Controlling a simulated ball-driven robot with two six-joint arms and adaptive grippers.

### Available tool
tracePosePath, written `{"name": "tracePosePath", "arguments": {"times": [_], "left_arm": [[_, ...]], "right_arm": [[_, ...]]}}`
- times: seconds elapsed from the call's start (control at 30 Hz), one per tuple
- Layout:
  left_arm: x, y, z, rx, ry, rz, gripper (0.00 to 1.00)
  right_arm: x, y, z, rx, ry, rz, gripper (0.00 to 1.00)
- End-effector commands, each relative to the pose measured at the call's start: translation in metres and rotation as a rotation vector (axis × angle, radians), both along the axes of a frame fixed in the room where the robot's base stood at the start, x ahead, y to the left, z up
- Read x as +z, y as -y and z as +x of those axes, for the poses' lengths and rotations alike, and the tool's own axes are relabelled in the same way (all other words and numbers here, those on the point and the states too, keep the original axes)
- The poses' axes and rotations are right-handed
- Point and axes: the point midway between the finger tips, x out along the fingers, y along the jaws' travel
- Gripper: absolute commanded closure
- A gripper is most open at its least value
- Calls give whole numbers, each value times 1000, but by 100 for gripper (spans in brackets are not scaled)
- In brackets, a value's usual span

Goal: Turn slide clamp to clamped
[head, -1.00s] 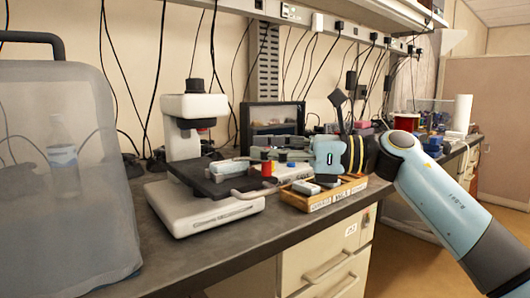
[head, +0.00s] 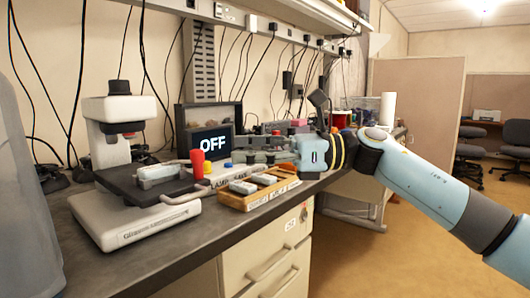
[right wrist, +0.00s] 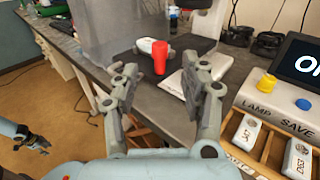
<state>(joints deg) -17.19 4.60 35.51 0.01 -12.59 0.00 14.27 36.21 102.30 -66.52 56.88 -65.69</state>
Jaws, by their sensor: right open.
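The microscope (head: 108,130) stands on the bench at the left in the head view, with a black stage (head: 128,181). The slide clamp appears to be the curved grey lever (head: 183,197) at the stage's front, with an upright red grip (head: 197,163). In the right wrist view the red grip (right wrist: 160,58) stands beyond the fingers, apart from them. My right gripper (head: 285,161) is open and empty to the right of the microscope; its spread fingers show in the wrist view (right wrist: 160,72). What appears to be my left gripper (right wrist: 32,140) is at the wrist view's left edge; its jaws are unclear.
A wooden tray (head: 236,203) with pale blocks sits between microscope and right gripper. Behind it is a LAMP/SAVE panel with yellow (right wrist: 267,82) and blue (right wrist: 304,104) buttons. A screen (head: 211,144) reads OFF. A grey translucent cover (head: 22,215) stands at far left.

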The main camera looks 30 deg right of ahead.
Motion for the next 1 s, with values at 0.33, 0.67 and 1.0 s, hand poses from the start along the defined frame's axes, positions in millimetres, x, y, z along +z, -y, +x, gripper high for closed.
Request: {"name": "tracePosePath", "arguments": {"times": [0.33, 0.67, 1.0], "left_arm": [[0, 0, 0, 0, 0, 0, 60], [0, 0, 0, 0, 0, 0, 60], [0, 1, 1, 0, 1, -1, 60]], "right_arm": [[0, 32, -17, 0, -2, 0, 55], [0, 32, -17, 0, -1, 0, 55], [-39, 23, -26, -7, -83, 65, 55]]}}
